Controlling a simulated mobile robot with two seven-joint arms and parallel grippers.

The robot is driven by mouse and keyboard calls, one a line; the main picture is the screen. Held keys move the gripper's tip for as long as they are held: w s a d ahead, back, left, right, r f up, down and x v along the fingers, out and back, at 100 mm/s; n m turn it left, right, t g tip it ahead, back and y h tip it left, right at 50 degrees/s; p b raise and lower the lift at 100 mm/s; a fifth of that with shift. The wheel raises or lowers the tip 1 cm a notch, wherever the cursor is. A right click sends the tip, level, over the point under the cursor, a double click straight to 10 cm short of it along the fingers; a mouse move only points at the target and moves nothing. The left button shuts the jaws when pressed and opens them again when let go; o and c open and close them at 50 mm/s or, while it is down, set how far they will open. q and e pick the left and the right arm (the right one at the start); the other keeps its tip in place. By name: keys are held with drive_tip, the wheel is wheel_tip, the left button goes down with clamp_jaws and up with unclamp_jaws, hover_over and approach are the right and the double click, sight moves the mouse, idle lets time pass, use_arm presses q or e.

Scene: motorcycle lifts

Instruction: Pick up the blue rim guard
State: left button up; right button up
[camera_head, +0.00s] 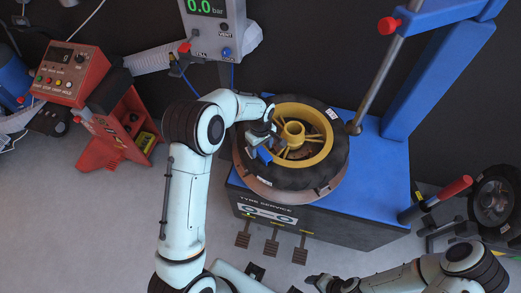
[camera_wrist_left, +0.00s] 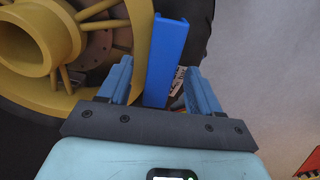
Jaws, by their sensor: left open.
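The blue rim guard (camera_wrist_left: 167,55) is a narrow, channel-shaped blue piece. It stands upright in the left wrist view, against the edge of the yellow rim. In the head view it is a small blue patch (camera_head: 265,155) at the left side of the yellow wheel (camera_head: 318,157). My left gripper (camera_wrist_left: 158,68) is open, one blue finger on each side of the guard's lower part; whether they touch it cannot be told. In the head view the left gripper (camera_head: 262,142) is over the tyre's left side. My right gripper (camera_head: 322,283) is low at the bottom edge, its fingers unclear.
The wheel lies on a blue tyre machine (camera_head: 375,170) with a post and arm (camera_head: 405,80) at its right. Pedals (camera_head: 272,245) stick out at its front. A red balancer (camera_head: 75,75) stands at left, another wheel (camera_head: 495,200) at right. Grey floor is open at lower left.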

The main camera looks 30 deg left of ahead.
use_arm(q)
drive_tip(key=shift+f, duration=0.65)
drive_tip(key=c, duration=1.1)
